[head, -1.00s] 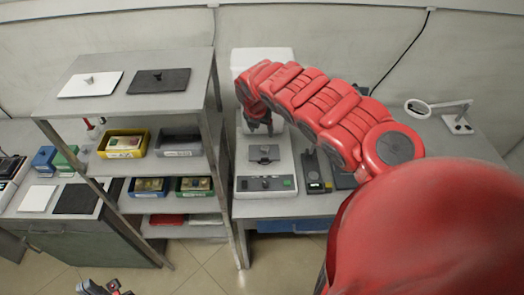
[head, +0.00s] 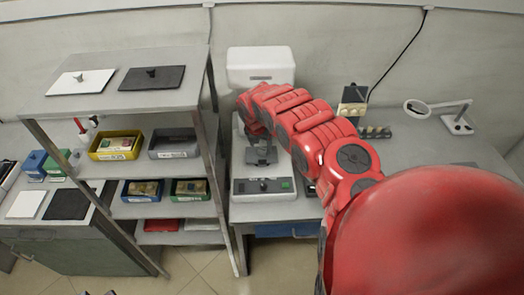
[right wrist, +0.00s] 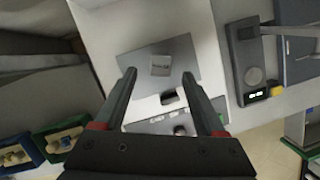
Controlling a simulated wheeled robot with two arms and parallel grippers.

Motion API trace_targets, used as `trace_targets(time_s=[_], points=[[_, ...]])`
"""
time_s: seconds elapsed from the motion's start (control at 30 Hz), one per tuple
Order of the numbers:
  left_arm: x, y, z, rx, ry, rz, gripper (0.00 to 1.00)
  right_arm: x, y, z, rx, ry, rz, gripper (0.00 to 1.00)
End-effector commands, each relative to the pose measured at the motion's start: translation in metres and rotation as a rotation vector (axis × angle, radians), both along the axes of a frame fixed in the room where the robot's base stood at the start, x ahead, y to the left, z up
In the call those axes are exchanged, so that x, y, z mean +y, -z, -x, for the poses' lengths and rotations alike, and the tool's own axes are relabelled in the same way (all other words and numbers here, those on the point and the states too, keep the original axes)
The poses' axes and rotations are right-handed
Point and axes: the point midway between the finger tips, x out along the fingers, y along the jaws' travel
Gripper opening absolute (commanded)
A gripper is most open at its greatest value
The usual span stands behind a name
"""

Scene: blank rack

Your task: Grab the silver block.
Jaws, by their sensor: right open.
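The silver block (right wrist: 160,65) is a small pale grey cube in the right wrist view, lying on a grey plate (right wrist: 183,50) of a white bench machine. My right gripper (right wrist: 159,76) is open, its two dark fingers on either side of the block in that picture; I see no contact. In the head view the right gripper (head: 261,151) is over the machine (head: 264,196), and the block cannot be made out there. Only a dark bit, probably of my left gripper (head: 110,293), shows at the bottom edge; its jaws cannot be judged.
A grey shelf rack (head: 106,102) with several coloured bins stands left of the machine. A white box (head: 260,66) is behind it. A dark device (right wrist: 250,62) stands close on the right.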

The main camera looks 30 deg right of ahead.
Motion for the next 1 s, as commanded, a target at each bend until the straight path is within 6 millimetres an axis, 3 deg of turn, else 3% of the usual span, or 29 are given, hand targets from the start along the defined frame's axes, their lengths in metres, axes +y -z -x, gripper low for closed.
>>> trace_targets(time_s=[0.33, 0.73, 1.0], points=[[0.000, -0.012, 0.000, 0.000, 0.000, 0.000, 0.00, -0.005, 0.029, -0.006, -0.002, -0.001, -0.006, 0.72], [0.000, -0.012, 0.000, 0.000, 0.000, 0.000, 0.00, -0.009, 0.035, -0.006, -0.001, 0.002, -0.001, 0.72], [0.000, -0.012, 0.000, 0.000, 0.000, 0.000, 0.00, -0.009, 0.034, -0.007, -0.001, 0.002, -0.001, 0.26]])
